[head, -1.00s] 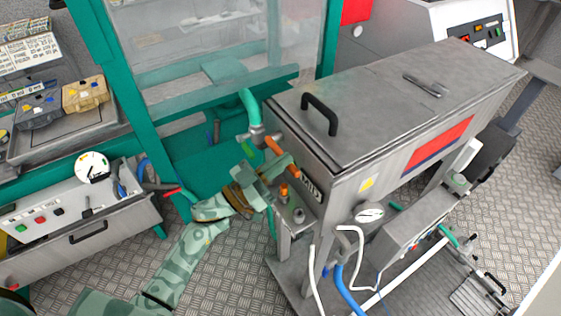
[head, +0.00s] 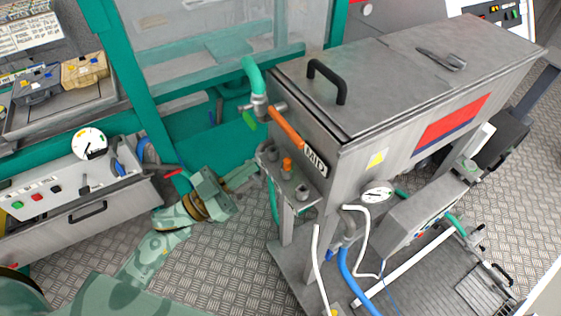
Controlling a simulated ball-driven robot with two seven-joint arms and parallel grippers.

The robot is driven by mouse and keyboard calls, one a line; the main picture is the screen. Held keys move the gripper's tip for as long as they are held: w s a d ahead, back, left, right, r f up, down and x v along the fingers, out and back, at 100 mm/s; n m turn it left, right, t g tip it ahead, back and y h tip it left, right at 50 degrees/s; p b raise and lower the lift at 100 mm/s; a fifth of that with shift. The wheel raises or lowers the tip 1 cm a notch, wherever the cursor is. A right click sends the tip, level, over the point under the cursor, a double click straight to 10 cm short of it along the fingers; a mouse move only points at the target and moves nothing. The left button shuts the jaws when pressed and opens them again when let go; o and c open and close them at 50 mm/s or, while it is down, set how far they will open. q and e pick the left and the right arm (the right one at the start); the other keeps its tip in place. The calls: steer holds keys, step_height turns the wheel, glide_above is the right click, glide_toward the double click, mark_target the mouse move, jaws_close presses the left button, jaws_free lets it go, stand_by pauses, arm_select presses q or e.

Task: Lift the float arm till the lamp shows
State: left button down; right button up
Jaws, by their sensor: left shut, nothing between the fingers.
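An orange arm (head: 287,128) slopes down from the teal pipe fitting to the near end of the grey metal tank (head: 400,85), beside a black-and-white plate (head: 315,160). It looks like the float arm. A small orange-topped fitting (head: 287,165) stands on the bracket below it; I cannot tell whether it is the lamp or whether anything is lit. My left gripper (head: 247,174), in green camouflage colours, is left of the bracket and below the orange arm. It looks shut and empty, apart from the arm. My right gripper is not in view.
A teal pipe (head: 252,77) rises at the tank's near end. A dial gauge (head: 377,192), white hose and blue hose (head: 352,282) are below the tank. A control box with gauge (head: 90,143) and cables stands left. Patterned floor (head: 215,260) lies open between.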

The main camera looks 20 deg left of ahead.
arm_select(q)
step_height(320, 180, down, 6)
steer(key=r+m+b, duration=0.1)
steer(key=m+b, duration=0.4)
steer(key=m, duration=1.9)
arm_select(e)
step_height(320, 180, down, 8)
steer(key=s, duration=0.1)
arm_select(q)
steer(key=w+d+r+m, duration=0.1)
steer(key=w+d+m, duration=0.1)
steer(key=m, duration=0.1)
steer(key=w+d+m+p, duration=0.1)
steer(key=w+d+m, duration=0.1)
steer(key=m, duration=0.2)
steer(key=w+d+r+m+p, duration=0.1)
steer(key=w+d+m, duration=0.2)
steer(key=shift+d+r+m+g, duration=0.1)
steer(key=shift+r+m+g, duration=0.2)
steer(key=shift+r+g, duration=0.1)
step_height(320, 180, up, 3)
steer(key=shift+w+d+r+p, duration=0.1)
steer(key=shift+p, duration=1.1)
steer(key=shift+r, duration=0.2)
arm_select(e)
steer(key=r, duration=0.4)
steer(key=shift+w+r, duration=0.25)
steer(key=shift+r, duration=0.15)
arm_select(q)
steer(key=shift+r, duration=0.1)
